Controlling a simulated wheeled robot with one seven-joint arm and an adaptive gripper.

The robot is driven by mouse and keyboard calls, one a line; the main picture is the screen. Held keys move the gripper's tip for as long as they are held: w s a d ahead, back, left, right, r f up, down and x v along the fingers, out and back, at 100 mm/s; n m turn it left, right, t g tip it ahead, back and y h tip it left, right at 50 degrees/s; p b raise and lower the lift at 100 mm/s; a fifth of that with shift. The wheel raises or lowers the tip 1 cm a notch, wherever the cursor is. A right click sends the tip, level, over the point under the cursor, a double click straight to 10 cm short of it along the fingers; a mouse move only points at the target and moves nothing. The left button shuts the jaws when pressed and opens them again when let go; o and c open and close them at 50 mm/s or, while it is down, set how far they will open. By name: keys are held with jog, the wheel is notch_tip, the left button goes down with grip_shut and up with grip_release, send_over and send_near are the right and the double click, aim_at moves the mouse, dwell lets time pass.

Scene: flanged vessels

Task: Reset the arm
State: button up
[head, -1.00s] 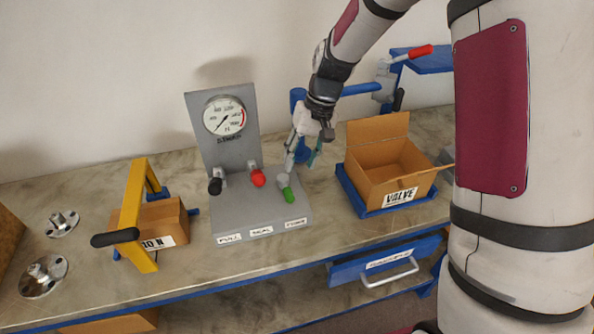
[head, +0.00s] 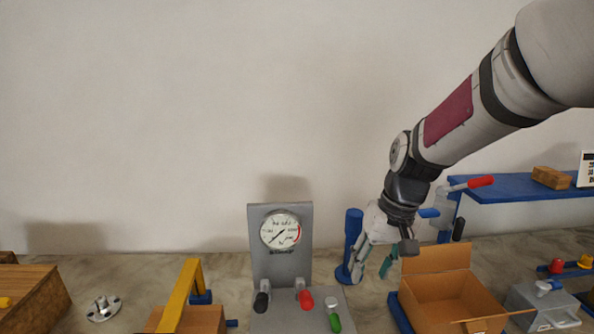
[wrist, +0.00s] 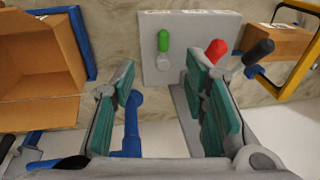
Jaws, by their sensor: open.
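My gripper (head: 375,262) is open and empty, with two teal-padded fingers, above the workbench between the gauge panel and the open cardboard box. In the wrist view my gripper (wrist: 160,115) shows its fingers spread apart. The grey gauge panel (head: 265,240) stands to its left, with black, red and green handles at its base. The green handle (wrist: 163,41) shows beyond the fingertips in the wrist view, apart from them. My arm reaches in from the upper right.
The open cardboard box (head: 445,300) stands just right of my gripper. A blue post (head: 352,240) is close behind it on the left. A blue shelf (head: 520,187) is at the right. A yellow frame (head: 180,295) stands at the left. The wall above is clear.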

jog(key=s+d+r+t, duration=0.1)
jog(key=s+r, duration=0.2)
jog(key=s, duration=0.4)
jog(key=s+d+r+t+h, duration=0.1)
jog(key=s+r+t, duration=0.1)
jog(key=s+r, duration=0.2)
jog(key=s+d+r+t, duration=0.1)
jog(key=s+r, duration=0.3)
jog(key=s, duration=0.6)
jog(key=shift+d+m+h, duration=0.4)
jog(key=shift+d, duration=0.1)
jog(key=shift+r, duration=0.1)
